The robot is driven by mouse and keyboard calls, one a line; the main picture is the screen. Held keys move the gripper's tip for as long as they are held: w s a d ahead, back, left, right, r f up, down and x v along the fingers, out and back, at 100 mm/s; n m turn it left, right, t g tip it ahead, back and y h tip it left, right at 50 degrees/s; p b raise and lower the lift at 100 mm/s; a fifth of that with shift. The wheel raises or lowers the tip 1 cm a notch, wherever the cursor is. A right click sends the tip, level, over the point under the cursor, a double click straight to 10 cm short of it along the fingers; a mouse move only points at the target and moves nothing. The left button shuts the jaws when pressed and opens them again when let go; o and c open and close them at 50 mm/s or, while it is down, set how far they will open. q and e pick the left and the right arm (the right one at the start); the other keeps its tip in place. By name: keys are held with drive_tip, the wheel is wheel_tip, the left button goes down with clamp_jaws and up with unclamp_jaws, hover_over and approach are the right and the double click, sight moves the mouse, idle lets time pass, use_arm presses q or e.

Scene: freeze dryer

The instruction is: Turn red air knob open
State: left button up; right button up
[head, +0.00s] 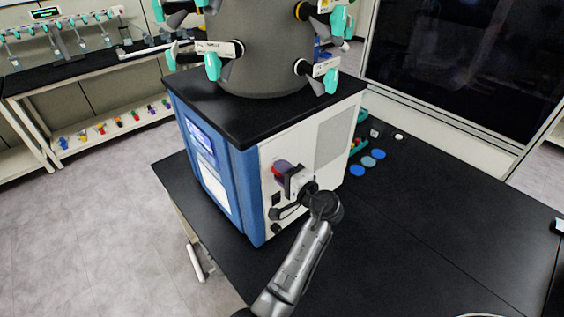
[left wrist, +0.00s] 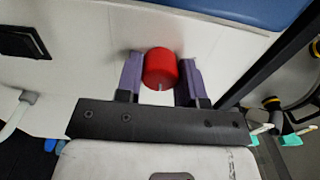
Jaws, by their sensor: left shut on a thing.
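The red air knob (head: 277,171) is on the white side panel of the freeze dryer (head: 289,146). In the left wrist view the knob (left wrist: 160,66) is a round red cylinder between two purple finger pads. My left gripper (head: 284,172) is at the panel, shut on the knob with one finger on each side. The left wrist view shows the gripper (left wrist: 161,75) with its dark crossbar below the knob. The gripper and wrist hide part of the knob in the head view. My right gripper is in neither view.
A grey drum (head: 264,60) with teal-handled valves stands on the dryer's black top. Blue round lids (head: 357,170) lie behind the dryer on the black bench (head: 420,230). A black socket (left wrist: 22,43) is beside the knob in the left wrist view.

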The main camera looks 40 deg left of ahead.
use_arm(q)
drive_tip(key=shift+m+p, duration=1)
drive_tip(key=shift+p, duration=0.05)
drive_tip(key=o, duration=0.9)
drive_tip(key=shift+d, duration=0.1)
